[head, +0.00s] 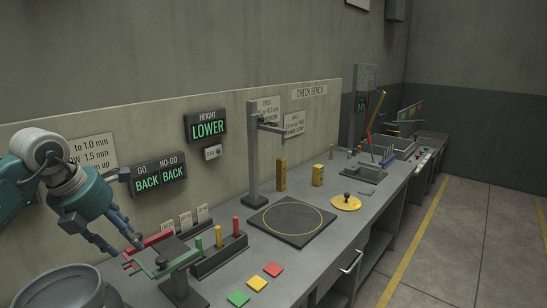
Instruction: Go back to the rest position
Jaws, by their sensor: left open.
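My left gripper (128,247) comes in from the left edge on a teal arm. Its blue-grey fingers point down and to the right, over the near left part of the grey bench (330,245). It is open, and I see nothing held in it. The fingers overlap a red part and a green-topped stand (165,262) in the picture; I cannot tell whether they touch. My right gripper is not in view.
A large grey round drum (60,280) stands at the lower left. A rack with green, yellow and red pegs (220,255) is right of the gripper. A post (253,150) rises behind a dark circular-marked plate (292,222). The floor at right is clear.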

